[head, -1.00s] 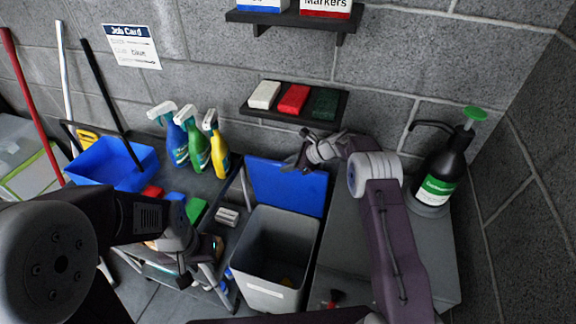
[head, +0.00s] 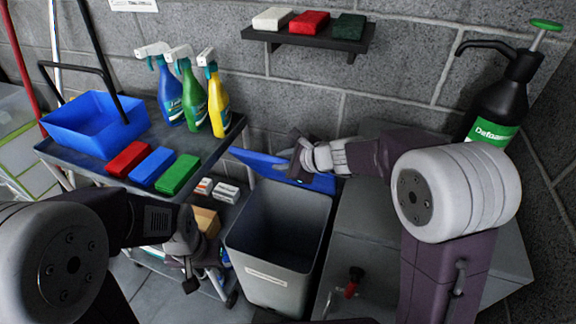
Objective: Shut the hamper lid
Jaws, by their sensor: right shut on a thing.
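The hamper (head: 262,282) is a grey bin with a pale label on its front, standing open at the middle of the head view. Its blue lid (head: 320,184) is raised at the back, seen as a thin slanted strip. My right gripper (head: 296,164) is shut on the lid near its upper edge and hides part of it. My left gripper (head: 200,280) hangs low, left of the hamper and apart from it; its fingers are too dark to tell open from shut.
A dark cart (head: 90,160) on the left holds a blue bucket (head: 95,122), spray bottles (head: 217,108) and coloured pads (head: 152,166). A grey cabinet (head: 370,225) stands right of the hamper, with a black pump bottle (head: 498,105). A wall shelf (head: 310,38) is above.

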